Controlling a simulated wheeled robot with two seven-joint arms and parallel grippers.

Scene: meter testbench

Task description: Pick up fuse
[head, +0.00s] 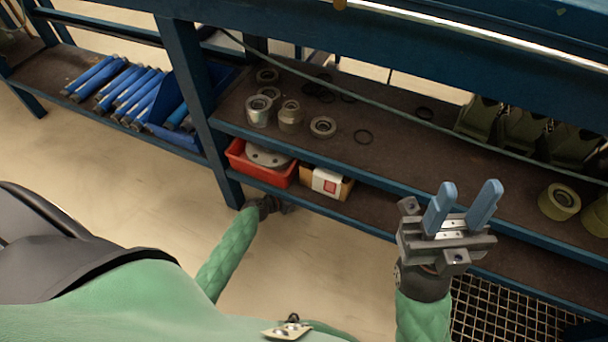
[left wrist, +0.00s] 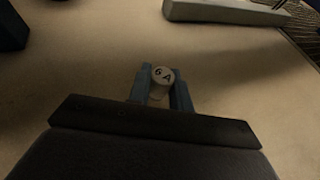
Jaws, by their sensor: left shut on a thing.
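The fuse (left wrist: 162,75) is a small pale cylinder whose round end face reads "6 A" in the left wrist view. My left gripper (left wrist: 162,84) is shut on it, with a blue finger on each side. In the head view my left arm reaches toward the rack, where its dark wrist shows by the lower shelf's edge; its fingers and the fuse are hidden there. My right gripper (head: 462,208) is open and empty, its blue fingers pointing up in front of the rack.
The blue rack's shelf (head: 395,130) holds metal rings and cylinders. Below are a red bin (head: 262,175) and a cardboard box (head: 327,183). Blue tubes (head: 120,90) lie at left. In the left wrist view a pale bar (left wrist: 225,13) lies beyond the fuse.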

